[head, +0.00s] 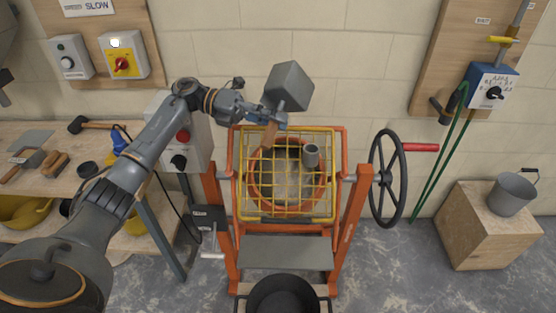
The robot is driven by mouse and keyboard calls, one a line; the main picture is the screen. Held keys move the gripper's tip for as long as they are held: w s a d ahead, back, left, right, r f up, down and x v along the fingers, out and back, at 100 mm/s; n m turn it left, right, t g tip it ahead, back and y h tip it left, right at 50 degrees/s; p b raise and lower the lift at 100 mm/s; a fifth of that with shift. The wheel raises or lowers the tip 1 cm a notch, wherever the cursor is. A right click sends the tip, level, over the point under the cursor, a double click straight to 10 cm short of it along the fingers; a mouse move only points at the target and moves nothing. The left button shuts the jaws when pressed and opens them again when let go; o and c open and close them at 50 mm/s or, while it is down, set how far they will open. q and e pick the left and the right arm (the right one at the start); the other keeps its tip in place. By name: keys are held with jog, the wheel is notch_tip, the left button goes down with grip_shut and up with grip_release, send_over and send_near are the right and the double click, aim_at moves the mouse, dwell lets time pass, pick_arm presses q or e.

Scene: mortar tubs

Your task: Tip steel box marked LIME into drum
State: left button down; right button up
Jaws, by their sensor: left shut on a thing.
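My left gripper (281,112) is shut on a grey steel box (290,84), held tilted above the back edge of the drum's guard. No LIME mark is readable on the faces that show. A short brown piece (269,135) shows just below the gripper; I cannot tell whether it is a handle or something else. The drum (259,180) has an orange rim and a dark inside, and sits under a yellow wire grid (243,208) in an orange frame. My right gripper is not in view.
A black handwheel (402,178) is right of the frame. A black tub (283,297) is in front. A bucket (511,195) stands on a wooden box (480,228). A tool bench (60,180) is at left.

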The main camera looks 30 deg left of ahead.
aim_at(272, 104)
pick_arm(q)
jog(key=shift+a+r+h, duration=0.15)
jog(key=shift+r+h, duration=0.35)
jog(key=shift+r, duration=0.4)
jog(key=shift+a+r+h, duration=0.15)
jog(key=shift+r+h, duration=0.35)
jog(key=shift+r, duration=0.35)
jog(key=shift+r, duration=0.1)
jog(key=shift+n, duration=0.3)
